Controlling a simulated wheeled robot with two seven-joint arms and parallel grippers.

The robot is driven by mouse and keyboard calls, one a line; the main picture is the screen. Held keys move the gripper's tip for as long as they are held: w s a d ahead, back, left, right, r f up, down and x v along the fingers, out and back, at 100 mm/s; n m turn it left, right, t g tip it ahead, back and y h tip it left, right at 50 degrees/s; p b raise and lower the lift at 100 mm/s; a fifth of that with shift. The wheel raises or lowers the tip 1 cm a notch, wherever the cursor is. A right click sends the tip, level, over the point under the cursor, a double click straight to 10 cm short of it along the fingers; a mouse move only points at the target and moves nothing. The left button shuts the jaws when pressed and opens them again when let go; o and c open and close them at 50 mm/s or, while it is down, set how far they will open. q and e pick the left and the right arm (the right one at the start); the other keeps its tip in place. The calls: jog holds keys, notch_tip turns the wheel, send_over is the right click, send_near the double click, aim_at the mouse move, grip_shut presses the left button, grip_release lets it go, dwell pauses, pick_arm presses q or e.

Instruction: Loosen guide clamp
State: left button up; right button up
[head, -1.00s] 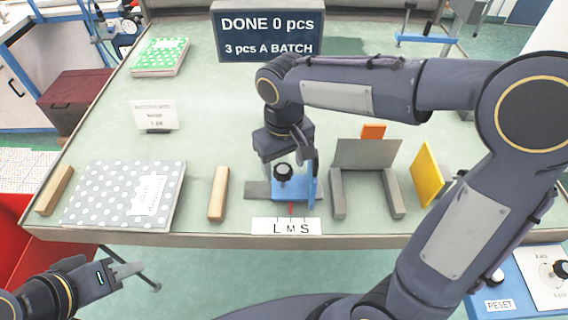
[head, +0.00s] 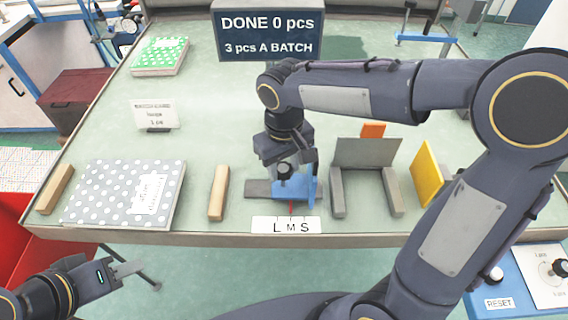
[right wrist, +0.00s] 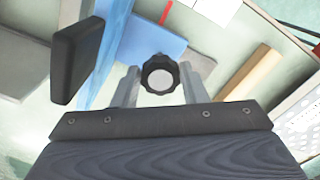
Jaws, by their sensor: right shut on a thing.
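The blue guide (head: 293,188) stands on a grey rail near the front edge of the table, behind a white L M S scale (head: 286,225). Its black clamp knob (head: 284,173) is on top. My right gripper (head: 287,166) points down over the guide, with its fingers around the knob and shut on it. In the right wrist view, the knob (right wrist: 160,74) sits between the two grey fingertips (right wrist: 158,88). A red pointer shows at the scale. My left gripper (head: 128,270) hangs empty off the table's front edge; its finger gap does not show.
A dotted grey booklet (head: 120,193) and a wooden block (head: 218,193) lie left of the guide. A grey stand (head: 366,154) and a yellow panel (head: 427,174) are on its right. A sign (head: 268,32) stands at the back.

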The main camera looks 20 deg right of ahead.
aim_at(285, 168)
jog(key=n+p, duration=0.1)
jog(key=n, duration=0.4)
jog(key=shift+d+r+n, duration=0.1)
jog(key=shift+n, duration=0.3)
jog(key=n+p, duration=0.1)
jog(key=n, duration=0.4)
jog(key=shift+w+n, duration=0.15)
jog(key=shift+n, duration=0.15)
dwell(0.3)
jog(key=o, duration=1)
notch_tip(285, 168, up, 8)
jog(key=shift+f, duration=0.15)
